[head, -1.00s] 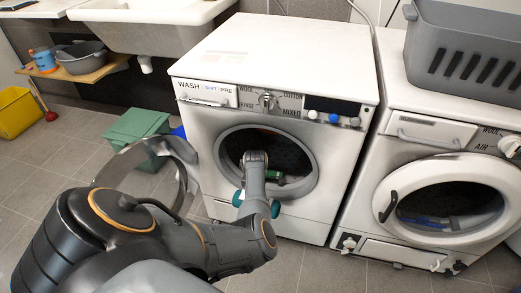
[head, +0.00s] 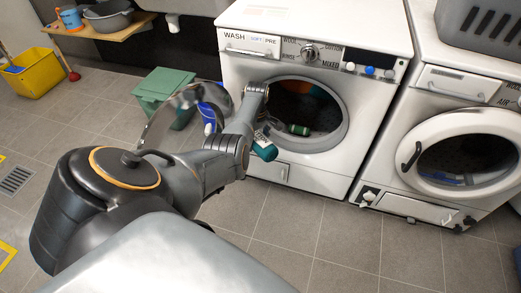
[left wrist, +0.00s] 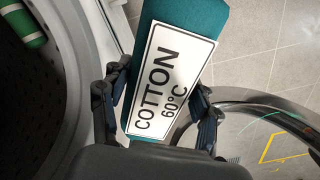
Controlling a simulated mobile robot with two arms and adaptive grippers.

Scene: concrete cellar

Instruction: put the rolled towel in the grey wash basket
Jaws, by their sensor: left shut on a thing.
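My left gripper (head: 257,134) is shut on a teal roll (head: 264,149), which I take to be the rolled towel, in front of the washer at the lower left of its door opening. In the left wrist view the towel (left wrist: 203,18) lies between the two fingers, with a white label reading COTTON 60°C facing the camera. The far end of the towel is cut off by the frame. The grey wash basket (head: 487,24) stands on the right machine, partly outside the head view. My right gripper is not in view.
The washer drum (head: 303,108) is open, with a green-and-white item (head: 298,129) inside. Its round door (head: 165,118) hangs open beside my arm. The floor in front of the machines is mostly clear.

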